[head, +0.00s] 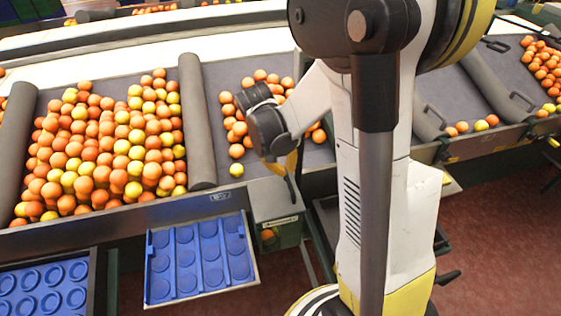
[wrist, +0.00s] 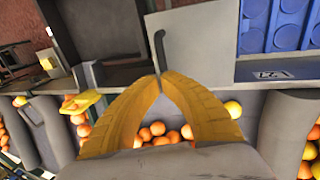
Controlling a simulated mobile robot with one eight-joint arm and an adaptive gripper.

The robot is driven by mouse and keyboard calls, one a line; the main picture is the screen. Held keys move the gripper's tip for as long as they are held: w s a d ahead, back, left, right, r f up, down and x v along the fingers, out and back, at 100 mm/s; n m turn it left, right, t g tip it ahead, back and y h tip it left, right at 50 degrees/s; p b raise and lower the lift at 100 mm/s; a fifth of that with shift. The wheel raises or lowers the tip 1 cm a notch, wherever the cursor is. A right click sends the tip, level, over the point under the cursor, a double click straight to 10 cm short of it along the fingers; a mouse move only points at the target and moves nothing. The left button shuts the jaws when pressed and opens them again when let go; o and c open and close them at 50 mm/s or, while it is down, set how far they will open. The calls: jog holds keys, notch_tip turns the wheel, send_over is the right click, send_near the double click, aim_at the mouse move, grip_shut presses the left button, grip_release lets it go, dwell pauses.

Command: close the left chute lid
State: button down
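The left chute is a green-grey box (head: 283,235) under the bin edge, right of a blue tray. A flat grey plate (head: 272,198) tops it, which I take as the lid; it also shows in the wrist view (wrist: 200,38). I cannot tell how far it is open. A thin dark bent handle (head: 291,188) stands by its right edge and also shows in the wrist view (wrist: 159,48). My gripper (wrist: 159,76) has its yellow fingertips together at the handle's end. Whether they clamp it is unclear. In the head view, my arm partly hides the gripper (head: 291,172).
Oranges and yellow fruit (head: 110,145) fill the left bin; several oranges (head: 235,125) lie behind my gripper. A blue tray (head: 200,256) hangs left of the chute. Grey padded dividers (head: 197,120) separate the bins. Loop handles (head: 522,100) stand at right. Reddish floor (head: 500,240) is clear.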

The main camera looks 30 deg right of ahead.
aim_at(288, 178)
jog(key=shift+b+x, duration=0.4)
jog(key=shift+x, duration=1.15)
jog(key=b+x, duration=0.2)
jog(key=shift+d+f, duration=0.2)
jog(key=shift+f, duration=0.05)
jog(key=shift+s+r, duration=0.1)
jog(key=shift+r, duration=0.3)
jog(key=s+p+v, duration=0.1)
jog(key=p+v, duration=0.5)
jog(key=v, duration=0.7)
jog(key=shift+w+d+r, duration=0.25)
jog(key=shift+w+r, duration=0.1)
jog(key=shift+w, duration=0.05)
